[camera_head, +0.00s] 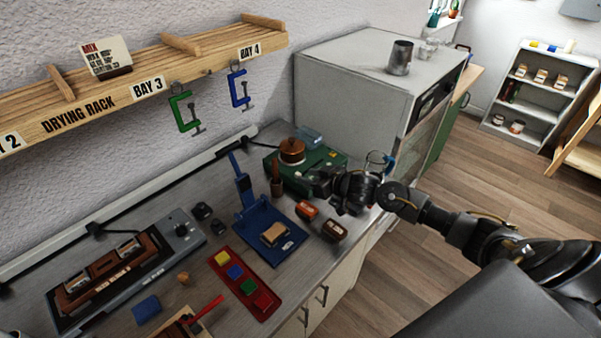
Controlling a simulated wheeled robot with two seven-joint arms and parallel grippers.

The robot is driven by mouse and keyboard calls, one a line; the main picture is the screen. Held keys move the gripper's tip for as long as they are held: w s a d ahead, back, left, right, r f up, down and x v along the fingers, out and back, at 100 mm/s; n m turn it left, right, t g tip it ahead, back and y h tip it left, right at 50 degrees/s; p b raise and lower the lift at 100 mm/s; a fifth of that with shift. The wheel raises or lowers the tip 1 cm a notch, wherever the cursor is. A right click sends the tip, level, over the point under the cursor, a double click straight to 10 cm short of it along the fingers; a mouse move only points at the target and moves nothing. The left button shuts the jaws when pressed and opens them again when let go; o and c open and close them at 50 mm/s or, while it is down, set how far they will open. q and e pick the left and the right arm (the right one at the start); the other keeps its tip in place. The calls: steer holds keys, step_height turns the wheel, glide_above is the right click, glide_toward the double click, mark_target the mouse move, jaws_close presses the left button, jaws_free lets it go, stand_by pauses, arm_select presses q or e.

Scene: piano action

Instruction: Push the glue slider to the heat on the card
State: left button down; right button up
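A green glue heater (331,157) with a copper pot (291,151) on top stands at the back right of the bench, beside the grey cabinet. My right gripper (314,181) reaches in from the right at the heater's front right side. Its fingers are small, dark and seen from behind, so whether they are open or touching the heater is unclear. The glue slider cannot be made out; the gripper covers part of the heater's front. A white card (106,57) headed MIX stands on the drying rack; its smaller lines are too small to read. My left gripper is out of view.
A blue stand (256,222), orange and brown blocks (334,230), and a red tray (262,302) with coloured blocks lie in front of the heater. A grey device (177,239) is at left. Green and blue clamps (239,88) hang from the rack (190,65).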

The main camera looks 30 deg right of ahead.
mark_target(299, 174)
steer(key=shift+p+x, duration=0.35)
steer(key=shift+x, duration=1.9)
steer(key=shift+s, duration=0.1)
jaws_close()
steer(key=shift+d, duration=0.15)
